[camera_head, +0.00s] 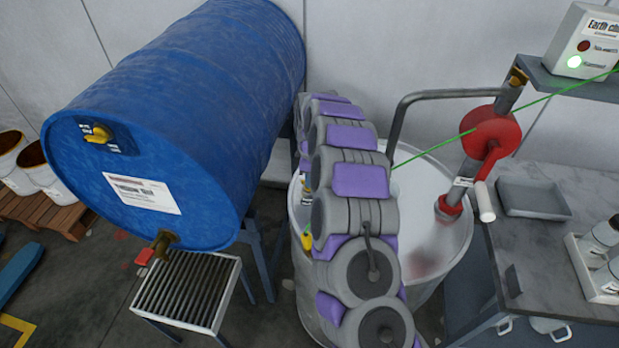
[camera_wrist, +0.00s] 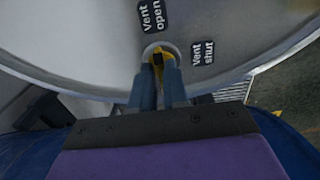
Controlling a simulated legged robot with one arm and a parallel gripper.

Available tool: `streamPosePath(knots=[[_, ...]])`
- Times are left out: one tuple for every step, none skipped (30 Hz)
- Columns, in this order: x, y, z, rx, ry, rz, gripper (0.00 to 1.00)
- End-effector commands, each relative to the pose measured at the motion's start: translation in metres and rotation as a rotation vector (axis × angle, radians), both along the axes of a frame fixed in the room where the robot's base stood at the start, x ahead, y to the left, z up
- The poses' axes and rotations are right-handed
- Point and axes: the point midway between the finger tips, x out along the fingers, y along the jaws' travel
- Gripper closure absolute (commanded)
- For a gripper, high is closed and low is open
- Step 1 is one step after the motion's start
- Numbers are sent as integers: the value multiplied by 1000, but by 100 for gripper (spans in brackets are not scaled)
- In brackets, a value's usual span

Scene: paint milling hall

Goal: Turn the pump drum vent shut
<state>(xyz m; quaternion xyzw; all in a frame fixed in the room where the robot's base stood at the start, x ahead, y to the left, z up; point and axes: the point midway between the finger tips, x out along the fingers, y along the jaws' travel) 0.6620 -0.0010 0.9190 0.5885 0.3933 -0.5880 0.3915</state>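The pump drum (camera_head: 440,235) is an open-looking pale drum with a red hand-crank pump (camera_head: 490,132) on it, partly hidden by my arm in the head view. The wrist view shows its pale lid (camera_wrist: 75,35) close up. The yellow vent handle (camera_wrist: 158,50) sits there by a "Vent open" label (camera_wrist: 152,17) above and a "Vent shut" label (camera_wrist: 203,53) to the right. My gripper (camera_wrist: 160,66) has its two fingers close together on the handle, seemingly shut on it. The fingers hide much of the handle, so its exact direction is unclear. My gripper is hidden in the head view.
A blue drum (camera_head: 205,110) lies on a stand at left, with its own yellow vent and a tap above a grated tray (camera_head: 187,290). A bench (camera_head: 545,265) with a grey tray (camera_head: 532,198) and bottles stands at right. A green line crosses near the pump.

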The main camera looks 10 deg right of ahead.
Motion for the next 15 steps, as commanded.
streamPosePath(knots=[[0, 1, 0, -1, 0, 0, 91], [0, 1, 0, -1, -1, 1, 94], [0, 2, 0, -3, 0, 1, 97], [0, 3, 0, -4, -1, 1, 100], [0, 3, 0, -4, 0, 1, 100], [1, 3, 0, -5, -1, 1, 100], [1, 3, 0, -5, -1, 1, 100], [1, 3, 0, -4, -2, 1, 100], [1, 3, 0, -4, -3, 1, 100], [1, 3, 0, -4, -3, 1, 100], [2, 3, 0, -3, -3, 1, 100], [2, 4, 0, -3, -3, 2, 100], [2, 4, 0, -3, -3, 2, 100], [2, 4, 0, -3, -4, 1, 100], [2, 4, 1, -3, -4, 0, 100]])
